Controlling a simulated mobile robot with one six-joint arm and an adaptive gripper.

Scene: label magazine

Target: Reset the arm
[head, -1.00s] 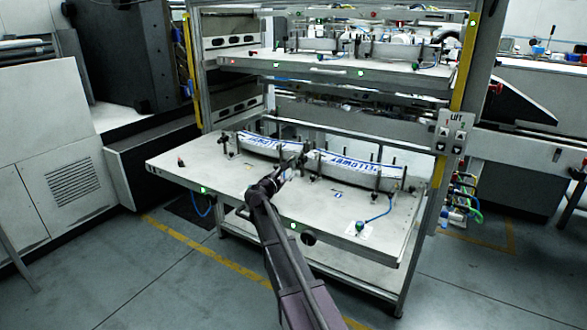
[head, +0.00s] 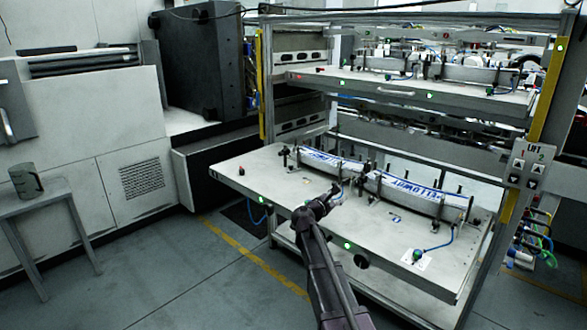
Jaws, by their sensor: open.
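My gripper (head: 336,192) is at the end of my dark arm, which reaches up from the bottom of the head view. It is over the lower pulled-out shelf (head: 270,193), close to the gap between two label stacks. The left label stack (head: 328,164) and the right label stack (head: 415,194) lie in holders with upright posts and show blue lettering. The gripper is small here; its fingers look apart and I see nothing between them. I cannot tell whether it touches a stack.
An upper shelf (head: 395,92) with more holders is above. A lift button panel (head: 529,164) is on the right post. The floor (head: 175,265) at front left is clear.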

